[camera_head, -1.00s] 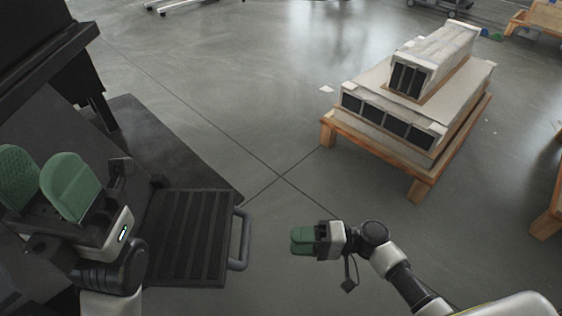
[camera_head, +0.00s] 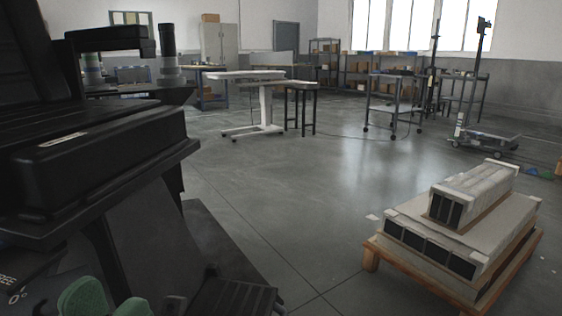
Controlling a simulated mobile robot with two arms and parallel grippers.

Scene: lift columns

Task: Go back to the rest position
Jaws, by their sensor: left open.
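My left gripper (camera_head: 109,295) shows at the bottom left edge of the head view. Its two green finger pads stand apart with a gap between them, and nothing shows between them. The lower part of this gripper and its arm are cut off by the picture edge. My right gripper and right arm are out of view.
A black machine (camera_head: 100,160) fills the left side, close above my left gripper. A ribbed black platform (camera_head: 232,297) lies at the bottom. A wooden pallet (camera_head: 371,259) with stacked pale ducts (camera_head: 470,200) stands right. Open floor lies between; tables and shelves stand far back.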

